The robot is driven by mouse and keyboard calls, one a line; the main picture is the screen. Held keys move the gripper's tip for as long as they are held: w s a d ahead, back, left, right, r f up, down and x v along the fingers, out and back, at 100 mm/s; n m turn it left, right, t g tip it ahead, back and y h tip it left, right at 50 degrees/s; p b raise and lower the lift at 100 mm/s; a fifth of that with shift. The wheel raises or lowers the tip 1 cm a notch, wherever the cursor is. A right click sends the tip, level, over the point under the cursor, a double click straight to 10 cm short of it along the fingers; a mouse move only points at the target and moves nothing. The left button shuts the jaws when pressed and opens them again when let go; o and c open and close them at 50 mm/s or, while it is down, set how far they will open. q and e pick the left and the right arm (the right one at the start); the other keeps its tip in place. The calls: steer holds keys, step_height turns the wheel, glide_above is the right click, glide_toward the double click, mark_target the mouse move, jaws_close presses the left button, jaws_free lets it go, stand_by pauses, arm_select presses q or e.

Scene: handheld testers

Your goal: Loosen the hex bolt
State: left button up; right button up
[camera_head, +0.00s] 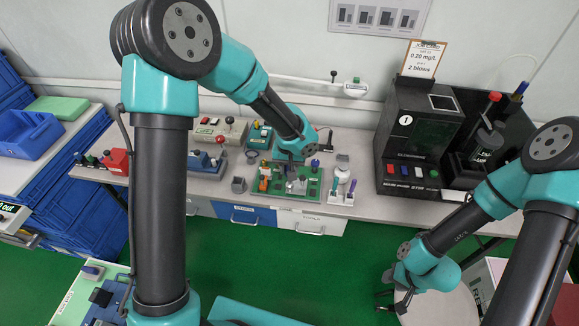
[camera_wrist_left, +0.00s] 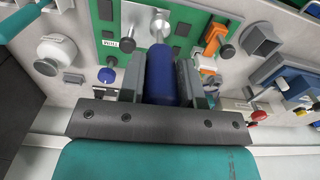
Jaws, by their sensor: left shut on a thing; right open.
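My left gripper (camera_head: 292,172) is over the green board (camera_head: 312,192) on the bench. In the left wrist view its fingers (camera_wrist_left: 161,80) are shut on a blue cylindrical handle (camera_wrist_left: 161,72). A silver metal piece (camera_wrist_left: 159,26) shows just beyond the handle, over the board (camera_wrist_left: 134,14). I cannot tell whether it is the hex bolt or part of the held tool, nor whether they touch. The hex bolt is not clearly made out in the head view. My right gripper (camera_head: 388,299) is open and empty at the lower right, away from the board.
An orange clamp-like part (camera_wrist_left: 210,42) and a blue knob (camera_wrist_left: 107,75) flank the held handle. A black tester (camera_head: 405,145) stands to the right on the bench. A red-handled device (camera_head: 117,161) is at the left. The green floor in front is mostly open.

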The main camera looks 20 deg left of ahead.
arm_select(q)
steer(key=shift+f, duration=0.9)
stand_by(0.3)
steer(key=n, duration=0.4)
steer(key=shift+n, duration=1)
steer(key=n, duration=0.2)
steer(key=shift+n, duration=2)
